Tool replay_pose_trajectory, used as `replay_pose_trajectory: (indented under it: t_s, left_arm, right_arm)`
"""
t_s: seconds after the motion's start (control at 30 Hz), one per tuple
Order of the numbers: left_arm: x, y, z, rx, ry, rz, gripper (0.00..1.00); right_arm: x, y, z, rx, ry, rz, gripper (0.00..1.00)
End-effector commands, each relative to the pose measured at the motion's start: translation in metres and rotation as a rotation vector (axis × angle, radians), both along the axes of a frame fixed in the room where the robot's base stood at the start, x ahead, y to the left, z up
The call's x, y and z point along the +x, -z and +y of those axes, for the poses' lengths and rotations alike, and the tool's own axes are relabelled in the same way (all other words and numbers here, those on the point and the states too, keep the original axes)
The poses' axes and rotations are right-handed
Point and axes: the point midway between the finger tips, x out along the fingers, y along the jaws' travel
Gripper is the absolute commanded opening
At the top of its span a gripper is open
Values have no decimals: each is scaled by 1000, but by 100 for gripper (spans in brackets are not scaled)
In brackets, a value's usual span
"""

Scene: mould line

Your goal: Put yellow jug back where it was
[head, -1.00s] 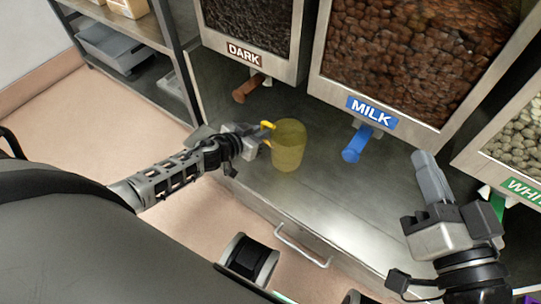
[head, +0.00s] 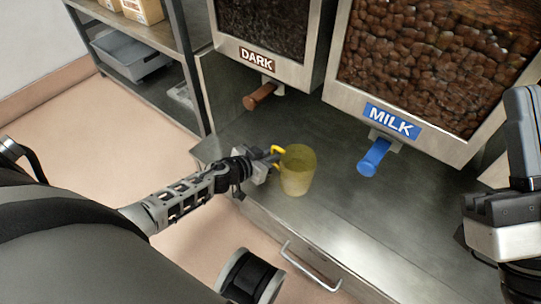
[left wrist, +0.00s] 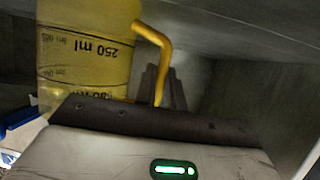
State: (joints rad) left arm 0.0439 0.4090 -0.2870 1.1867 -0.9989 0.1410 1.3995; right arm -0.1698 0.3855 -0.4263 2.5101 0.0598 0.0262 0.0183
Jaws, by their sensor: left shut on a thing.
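The yellow jug (head: 298,172) is a see-through measuring cup, upright over the steel counter in the head view. I cannot tell whether its base touches the counter. My left gripper (head: 273,160) is shut on the jug's yellow handle, left of its body. In the left wrist view the jug (left wrist: 85,50) shows a 250 ml mark, upside down, and its bent handle (left wrist: 160,50) runs down to the gripper (left wrist: 162,88). My right gripper (head: 522,130) is at the right edge of the head view, away from the jug; its finger opening is not clear.
The steel counter (head: 335,225) has free room right of the jug. Behind it hang the DARK dispenser (head: 257,60) with a brown spout (head: 260,97) and the MILK dispenser (head: 392,120) with a blue spout (head: 374,157). A shelf rack (head: 150,45) stands at the left.

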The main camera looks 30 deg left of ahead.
Motion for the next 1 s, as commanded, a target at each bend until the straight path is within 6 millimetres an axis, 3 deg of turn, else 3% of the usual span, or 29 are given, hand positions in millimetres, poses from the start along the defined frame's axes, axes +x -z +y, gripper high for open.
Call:
replay_pose_trajectory:
  t_s: [0.07, 0.1, 0.17, 0.53, 0.57, 0.8, 1.0]
  left_arm:
    - [0, 3, 0, -3, -2, 1, 0]
    - [0, 3, 0, -1, -2, 1, 16]
    - [0, 3, 0, -1, 0, 1, 33]
    - [0, -2, 0, 2, 2, -2, 33]
    - [-4, -3, 1, 1, 0, 1, 33]
    - [-46, -23, 11, -1, -2, 4, 33]
    - [-83, -39, 21, -1, -1, 3, 33]
  right_arm:
    - [0, 0, 0, 0, 0, -4, 0]
    - [0, 0, 0, 0, 0, -5, 0]
    - [0, 0, 0, 0, 0, -5, 0]
    - [0, -1, 0, 1, -2, 0, 0]
    - [1, -3, 0, 4, -3, 9, 0]
    - [14, 32, -3, 83, -22, 369, 0]
    - [11, 64, 0, 144, -53, 637, 0]
